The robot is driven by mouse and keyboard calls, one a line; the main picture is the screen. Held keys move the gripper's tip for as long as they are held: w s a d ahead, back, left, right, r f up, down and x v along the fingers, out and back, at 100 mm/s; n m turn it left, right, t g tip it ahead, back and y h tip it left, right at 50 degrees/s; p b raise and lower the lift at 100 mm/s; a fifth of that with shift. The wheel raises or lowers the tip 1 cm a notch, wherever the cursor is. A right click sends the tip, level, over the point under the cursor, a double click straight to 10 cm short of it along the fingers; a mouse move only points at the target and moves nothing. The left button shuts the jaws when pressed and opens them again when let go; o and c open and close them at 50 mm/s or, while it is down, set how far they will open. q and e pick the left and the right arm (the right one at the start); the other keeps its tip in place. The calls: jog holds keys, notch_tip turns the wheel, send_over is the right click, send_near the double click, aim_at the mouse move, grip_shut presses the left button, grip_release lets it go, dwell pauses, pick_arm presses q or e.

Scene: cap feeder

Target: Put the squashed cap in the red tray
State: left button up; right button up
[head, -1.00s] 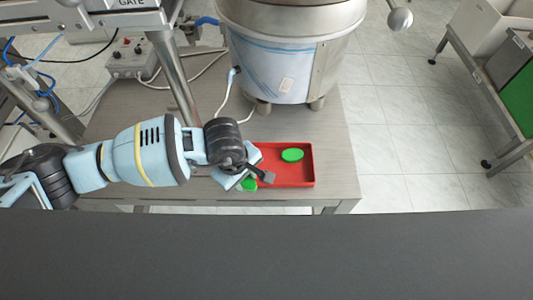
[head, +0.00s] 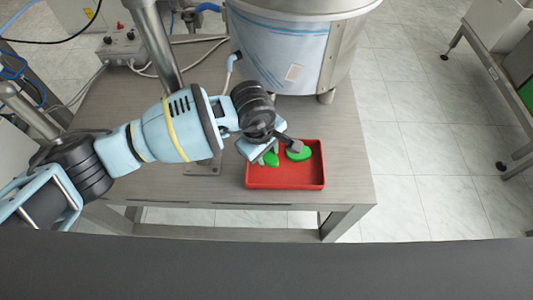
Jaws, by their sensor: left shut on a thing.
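The red tray (head: 285,180) sits on the grey table under the steel bowl. A round green cap (head: 300,153) lies in its right half. My left gripper (head: 272,151) reaches in from the left over the tray's back left part. It is shut on a second green cap (head: 270,159), which shows just below the fingers. This cap is partly hidden, and I cannot tell its shape well or whether it touches the tray floor. My right gripper is not in view.
The big steel bowl feeder (head: 283,50) stands close behind the tray. A metal post (head: 158,45) and a grey control box (head: 128,47) are at the back left. The table (head: 349,165) is clear right of the tray.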

pick_arm(q)
jog(key=shift+f, duration=0.7)
jog(key=shift+r, duration=0.2)
jog(key=shift+f, duration=0.1)
jog(key=shift+f+b, duration=0.3)
jog(key=shift+f, duration=0.05)
jog(key=shift+f, duration=0.2)
jog(key=o, duration=0.9)
jog(key=shift+o, duration=0.2)
jog(key=shift+r, duration=0.15)
